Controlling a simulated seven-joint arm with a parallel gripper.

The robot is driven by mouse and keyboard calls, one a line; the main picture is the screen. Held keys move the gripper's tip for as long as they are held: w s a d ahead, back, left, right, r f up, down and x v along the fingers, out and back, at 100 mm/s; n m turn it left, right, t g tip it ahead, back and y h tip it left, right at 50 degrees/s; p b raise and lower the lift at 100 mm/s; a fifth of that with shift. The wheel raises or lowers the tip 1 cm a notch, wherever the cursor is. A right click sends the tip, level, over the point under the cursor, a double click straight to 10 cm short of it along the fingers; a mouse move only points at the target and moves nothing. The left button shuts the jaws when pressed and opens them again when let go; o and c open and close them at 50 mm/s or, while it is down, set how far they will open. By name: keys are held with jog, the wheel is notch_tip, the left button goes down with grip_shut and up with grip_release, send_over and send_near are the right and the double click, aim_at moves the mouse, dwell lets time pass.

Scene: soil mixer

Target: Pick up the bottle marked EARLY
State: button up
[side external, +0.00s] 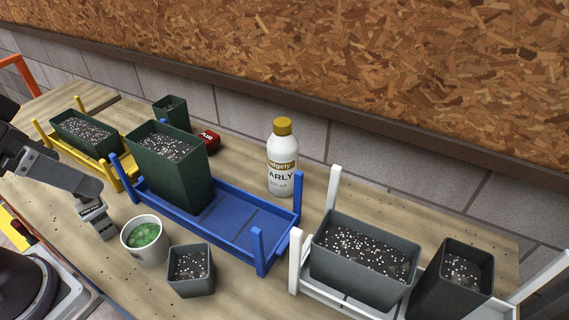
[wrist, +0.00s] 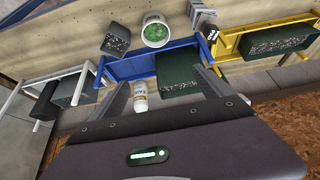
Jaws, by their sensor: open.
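The white bottle (side external: 283,175) with a mustard-yellow cap stands upright behind the blue tray, near the wall. Its label shows "ARLY", with the first letter out of sight. In the wrist view a white labelled bottle (wrist: 140,97) shows beside the left finger, its far end partly hidden by my gripper body. My gripper (side external: 85,187) is at the left of the side view, well apart from the bottle. In the wrist view its two fingers (wrist: 160,78) are spread, with nothing held between them.
The blue tray (side external: 232,228) holds a tall green pot (side external: 182,180) left of the bottle. A white cup (side external: 146,252) and small grey pot (side external: 190,283) stand in front. A white tray (side external: 294,272) with grey pots is at right, a yellow tray (side external: 122,181) at left.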

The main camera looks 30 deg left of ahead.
jog(key=shift+c, duration=0.3)
notch_tip(320, 180, up, 6)
jog(key=n+t+h, duration=0.1)
jog(key=n+h, duration=0.5)
jog(key=n, duration=2.3)
send_over(283, 161)
jog(key=s+a, duration=0.4)
jog(key=a, duration=0.3)
notch_tip(283, 161, down, 16)
jog(key=shift+t+y, duration=0.3)
jog(key=x, duration=1.2)
jog(key=shift+d+f, duration=0.1)
jog(key=shift+f, duration=0.35)
grip_shut()
